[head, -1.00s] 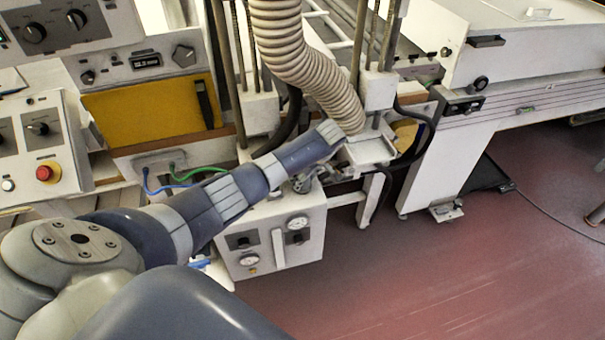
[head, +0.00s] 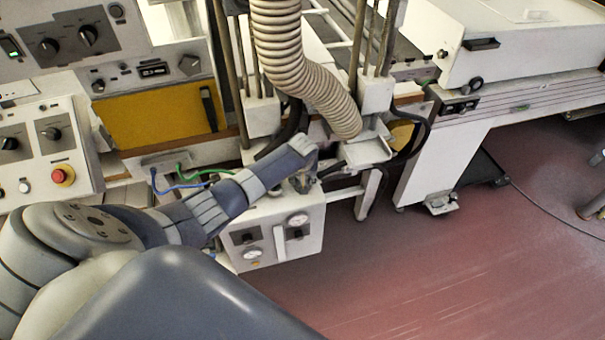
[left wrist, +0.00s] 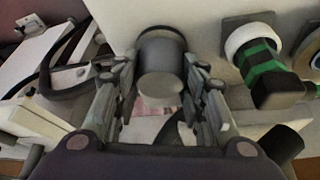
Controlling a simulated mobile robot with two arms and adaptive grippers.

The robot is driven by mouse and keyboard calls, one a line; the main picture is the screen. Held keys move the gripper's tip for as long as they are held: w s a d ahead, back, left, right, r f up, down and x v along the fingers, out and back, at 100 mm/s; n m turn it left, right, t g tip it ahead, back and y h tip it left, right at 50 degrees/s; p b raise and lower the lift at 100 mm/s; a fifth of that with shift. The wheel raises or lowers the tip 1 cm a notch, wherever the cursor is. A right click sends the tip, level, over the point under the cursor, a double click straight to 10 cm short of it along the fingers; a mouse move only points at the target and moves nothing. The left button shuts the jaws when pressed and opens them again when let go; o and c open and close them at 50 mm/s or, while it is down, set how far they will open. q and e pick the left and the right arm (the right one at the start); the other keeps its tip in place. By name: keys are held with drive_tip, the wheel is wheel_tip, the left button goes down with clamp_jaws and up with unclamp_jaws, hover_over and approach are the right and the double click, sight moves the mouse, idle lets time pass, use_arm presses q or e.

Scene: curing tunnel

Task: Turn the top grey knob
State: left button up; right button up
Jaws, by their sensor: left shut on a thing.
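My left gripper (head: 303,181) reaches the top of a low white cabinet (head: 272,232); the knob there is hidden or too small to tell in the head view. In the left wrist view a grey round knob (left wrist: 160,72) stands out from a pale panel, its blunt end towards the camera. The left gripper (left wrist: 160,100) has one finger on each side of the knob and is shut on it. My right gripper is not in view.
To the knob's right in the left wrist view is a green-and-black striped fitting (left wrist: 262,68) with a white collar. A ribbed hose (head: 300,65) hangs above the arm. A control box (head: 45,150) with a red button stands left. Open red floor lies right.

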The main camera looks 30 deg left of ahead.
use_arm(q)
drive_tip(key=shift+m, duration=0.5)
drive_tip(key=o, duration=1.1)
drive_tip(key=shift+c, duration=0.2)
drive_tip(key=v, duration=1.2)
drive_tip(key=shift+a, duration=0.15)
drive_tip(key=shift+s, duration=0.1)
